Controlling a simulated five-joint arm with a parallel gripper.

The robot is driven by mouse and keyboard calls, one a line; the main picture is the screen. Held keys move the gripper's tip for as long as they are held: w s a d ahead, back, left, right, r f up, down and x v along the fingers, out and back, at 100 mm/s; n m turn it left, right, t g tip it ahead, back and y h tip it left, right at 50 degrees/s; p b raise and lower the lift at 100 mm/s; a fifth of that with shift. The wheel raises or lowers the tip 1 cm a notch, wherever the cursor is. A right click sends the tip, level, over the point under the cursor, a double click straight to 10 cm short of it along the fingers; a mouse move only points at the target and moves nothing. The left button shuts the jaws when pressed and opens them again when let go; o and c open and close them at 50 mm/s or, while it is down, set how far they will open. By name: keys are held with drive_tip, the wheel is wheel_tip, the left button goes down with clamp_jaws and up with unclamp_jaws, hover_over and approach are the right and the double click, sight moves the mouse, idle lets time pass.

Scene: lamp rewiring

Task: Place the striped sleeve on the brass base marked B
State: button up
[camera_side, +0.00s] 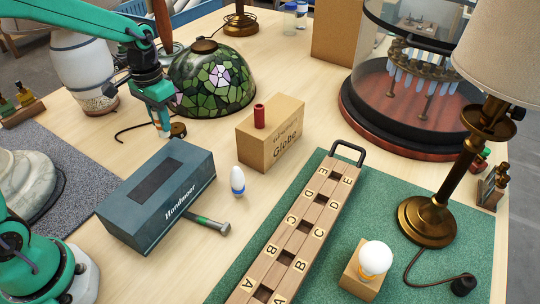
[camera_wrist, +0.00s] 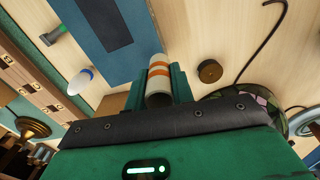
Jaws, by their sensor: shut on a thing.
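The striped sleeve (camera_wrist: 159,74) is a white tube with orange bands. My gripper (camera_side: 161,120) is shut on it, above the table behind the dark blue box; the wrist view shows the sleeve between the green fingers (camera_wrist: 159,88). In the side view the fingers mostly hide the sleeve. A long wooden rack (camera_side: 299,238) lies at the front on the green mat, with square holes and letters A to E on tags. The B tags (camera_side: 300,265) are near its front end, well apart from my gripper. I cannot make out a brass base at B.
The dark blue box (camera_side: 158,193) with a hammer (camera_side: 208,225) beside it, a white bulb (camera_side: 238,180) and the Globe box (camera_side: 270,138) with a red cylinder (camera_side: 259,116) stand between gripper and rack. A stained-glass shade (camera_side: 213,83) is close behind. A brass lamp (camera_side: 427,220) stands right.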

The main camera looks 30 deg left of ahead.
drive_tip(key=w+d+r, duration=0.1)
drive_tip(key=w, duration=0.7)
drive_tip(key=shift+d+r+n, duration=0.15)
drive_tip(key=shift+r+n, duration=0.15)
drive_tip(key=shift+n, duration=0.1)
hover_over(176, 128)
wheel_tip(176, 128, down, 7)
drive_tip(key=shift+f, duration=2)
drive_tip(key=shift+f, duration=0.15)
drive_tip(key=o, duration=1)
drive_tip(key=shift+c, duration=0.2)
